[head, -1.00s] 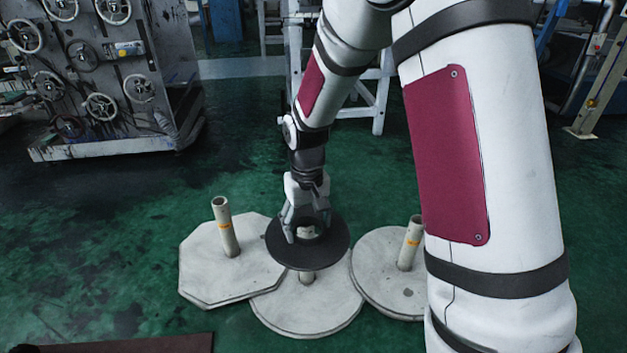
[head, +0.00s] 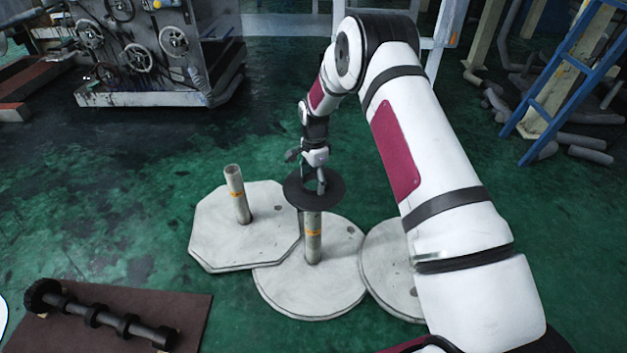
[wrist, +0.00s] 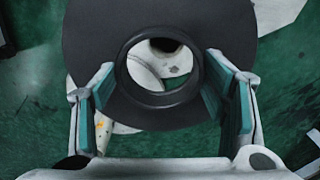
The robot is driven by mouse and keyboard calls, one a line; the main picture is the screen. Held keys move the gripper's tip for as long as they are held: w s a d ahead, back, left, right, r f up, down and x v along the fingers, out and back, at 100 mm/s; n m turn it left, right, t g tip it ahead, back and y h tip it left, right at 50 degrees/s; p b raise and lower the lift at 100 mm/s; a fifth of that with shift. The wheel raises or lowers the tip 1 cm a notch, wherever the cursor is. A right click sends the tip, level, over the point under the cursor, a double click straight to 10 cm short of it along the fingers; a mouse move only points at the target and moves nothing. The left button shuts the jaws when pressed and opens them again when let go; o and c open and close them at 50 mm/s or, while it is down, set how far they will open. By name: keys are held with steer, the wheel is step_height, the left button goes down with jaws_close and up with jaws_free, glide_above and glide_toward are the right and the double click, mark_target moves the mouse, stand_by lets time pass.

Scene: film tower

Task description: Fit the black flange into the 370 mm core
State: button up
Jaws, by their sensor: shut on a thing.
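My gripper (head: 312,180) is shut on the raised hub of the black flange (head: 331,194) and holds it roughly level. In the wrist view, the flange (wrist: 88,40) fills the middle, its hub between the two teal-padded fingers (wrist: 160,88). A pale surface with a dark round opening shows through the flange hole. A similar core (head: 237,195) stands to the left. No length labels are readable.
The cores stand on an octagonal plate (head: 215,245) and a round plate (head: 300,295). Another round plate (head: 385,270) is partly behind my arm. A black shaft with rings (head: 95,315) lies on a brown mat (head: 185,305) at lower left. A handwheel machine (head: 190,75) stands behind.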

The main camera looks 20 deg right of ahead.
steer(key=shift+w+f+m+b, duration=0.2)
steer(key=shift+f+m+b, duration=0.2)
steer(key=shift+f, duration=0.9)
steer(key=shift+w+f+m+b, duration=0.2)
steer(key=shift+f+b, duration=0.3)
steer(key=shift+f, duration=0.85)
steer(key=shift+w+f+m+b, duration=0.15)
steer(key=shift+f+m+b, duration=0.3)
steer(key=shift+f, duration=0.85)
steer(key=shift+b, duration=0.3)
steer(key=shift+f+b, duration=1.85)
steer(key=shift+f, duration=0.65)
steer(key=o, duration=1.4)
steer(key=shift+c, duration=0.2)
